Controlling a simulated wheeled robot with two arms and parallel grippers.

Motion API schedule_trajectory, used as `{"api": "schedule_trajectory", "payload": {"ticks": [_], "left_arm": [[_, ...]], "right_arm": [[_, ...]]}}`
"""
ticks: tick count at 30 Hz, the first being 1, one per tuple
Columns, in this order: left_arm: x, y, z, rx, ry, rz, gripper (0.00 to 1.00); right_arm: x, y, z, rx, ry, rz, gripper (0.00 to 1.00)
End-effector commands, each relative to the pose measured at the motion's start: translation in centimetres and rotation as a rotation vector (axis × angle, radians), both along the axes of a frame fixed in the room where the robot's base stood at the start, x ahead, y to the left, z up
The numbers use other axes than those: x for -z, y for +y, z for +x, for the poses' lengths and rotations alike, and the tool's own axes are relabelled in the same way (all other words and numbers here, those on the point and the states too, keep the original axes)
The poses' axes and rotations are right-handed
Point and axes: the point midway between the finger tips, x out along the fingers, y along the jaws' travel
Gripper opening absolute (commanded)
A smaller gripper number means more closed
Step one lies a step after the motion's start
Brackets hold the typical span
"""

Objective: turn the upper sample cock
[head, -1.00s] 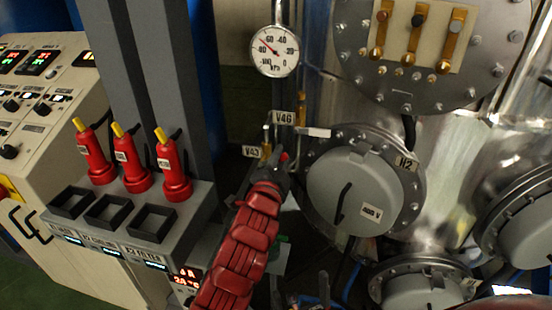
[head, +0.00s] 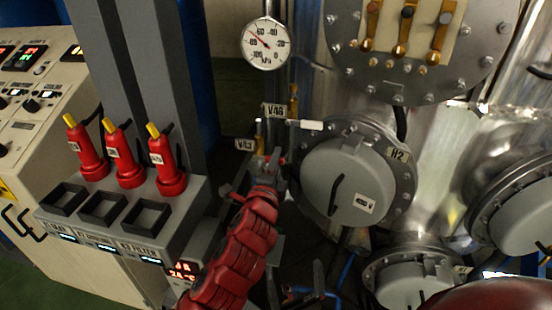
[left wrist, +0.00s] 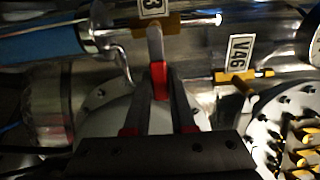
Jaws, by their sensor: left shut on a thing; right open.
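Two small cocks with yellow bodies sit on the pipework, tagged V43 (head: 244,145) and V46 (head: 274,110). In the left wrist view, the cock under the tag ending in 3 has a yellow body (left wrist: 182,22) and a pale lever (left wrist: 154,40) pointing down between my fingers. My left gripper (head: 266,163) is shut on this lever; a red piece (left wrist: 159,75) shows at the fingertips, partly covering it. The V46 cock (left wrist: 242,76) stands to the right, apart from my gripper. The pictures do not label either as the upper sample cock. My right gripper is not in view.
A round gauge (head: 265,43) is above the cocks. A round grey hatch (head: 348,180) is close at the right of my left gripper. Red bottle-like units (head: 125,160) stand on a grey rack (head: 190,205) at the left. Blue hoses (head: 346,275) run low.

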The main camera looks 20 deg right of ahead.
Motion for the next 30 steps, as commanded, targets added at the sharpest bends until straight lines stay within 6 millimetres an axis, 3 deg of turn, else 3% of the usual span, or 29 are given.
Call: {"api": "schedule_trajectory", "payload": {"ticks": [10, 11, 16, 30], "left_arm": [[0.19, -0.01, -0.01, 0.000, -0.001, 0.007, 0.00], [0.19, -0.01, -0.01, 0.000, -0.001, 0.007, 0.24], [0.17, -0.01, 0.00, 0.000, 0.000, 0.006, 0.53], [0.25, 0.71, -0.82, -0.002, -0.003, 0.006, 0.53]], "right_arm": [[0.02, 0.00, 0.00, 0.000, 0.000, 0.000, 1.00], [0.02, 0.00, 0.00, 0.000, 0.000, 0.000, 1.00], [0.02, 0.00, 0.00, 0.000, 0.000, 0.000, 1.00], [0.38, 0.00, 0.00, 0.000, 0.000, 0.000, 1.00]]}}
